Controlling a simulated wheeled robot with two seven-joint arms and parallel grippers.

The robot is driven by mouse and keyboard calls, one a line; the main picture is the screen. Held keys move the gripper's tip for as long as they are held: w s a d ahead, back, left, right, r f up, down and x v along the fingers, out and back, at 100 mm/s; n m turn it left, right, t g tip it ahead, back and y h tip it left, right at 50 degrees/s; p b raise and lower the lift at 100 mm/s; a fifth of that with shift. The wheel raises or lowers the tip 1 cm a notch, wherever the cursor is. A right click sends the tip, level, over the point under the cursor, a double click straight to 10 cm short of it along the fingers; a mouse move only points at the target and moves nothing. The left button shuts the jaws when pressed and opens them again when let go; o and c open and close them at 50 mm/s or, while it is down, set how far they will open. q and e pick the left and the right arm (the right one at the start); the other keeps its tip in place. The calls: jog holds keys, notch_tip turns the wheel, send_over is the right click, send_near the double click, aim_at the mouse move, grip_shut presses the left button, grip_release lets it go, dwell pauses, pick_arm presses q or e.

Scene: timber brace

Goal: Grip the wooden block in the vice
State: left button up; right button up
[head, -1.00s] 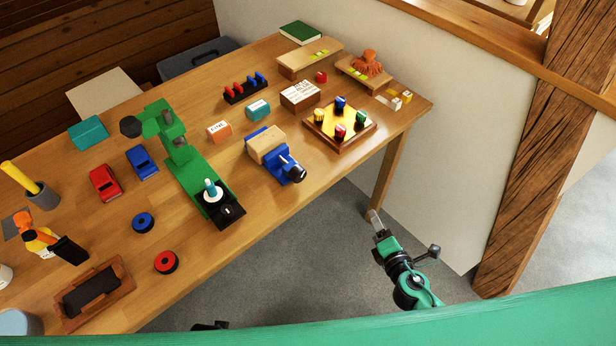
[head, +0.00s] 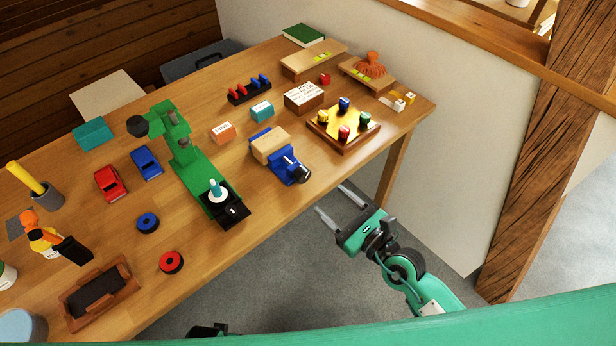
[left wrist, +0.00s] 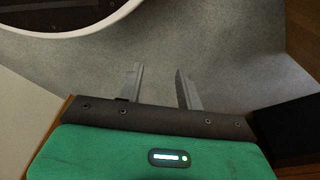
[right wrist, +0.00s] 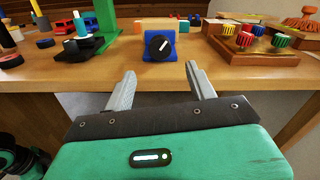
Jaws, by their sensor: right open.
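The blue vice (head: 285,163) stands near the table's front edge, its dark round handle facing the edge. The light wooden block (head: 268,146) sits at the vice between its blue parts; I cannot tell whether the jaws touch it. In the right wrist view the vice (right wrist: 160,55) is straight ahead with its handle towards me, and the block (right wrist: 155,23) shows behind it. My right gripper (head: 335,205) is open and empty, in front of the table edge, apart from the vice; its fingers point towards the table in the right wrist view (right wrist: 160,75). My left gripper (left wrist: 160,80) is open and empty over the floor.
A green machine (head: 195,165) stands left of the vice. A wooden tray with coloured knobs (head: 345,128) is to its right. An orange box (head: 222,132) and a teal box (head: 262,110) lie behind it. The table front (head: 245,225) before the vice is clear.

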aim_at(306, 178)
pick_arm(q)
jog(key=f, duration=0.1)
jog(key=s+f, duration=0.1)
jog(key=shift+s+a+f+p, duration=0.1)
jog(key=shift+a+f+p, duration=0.15)
jog(key=shift+f+p, duration=0.1)
pick_arm(e)
jog(key=x, duration=0.9)
jog(key=shift+w, duration=0.1)
pick_arm(q)
jog(key=shift+r, duration=0.1)
pick_arm(e)
jog(key=c, duration=1)
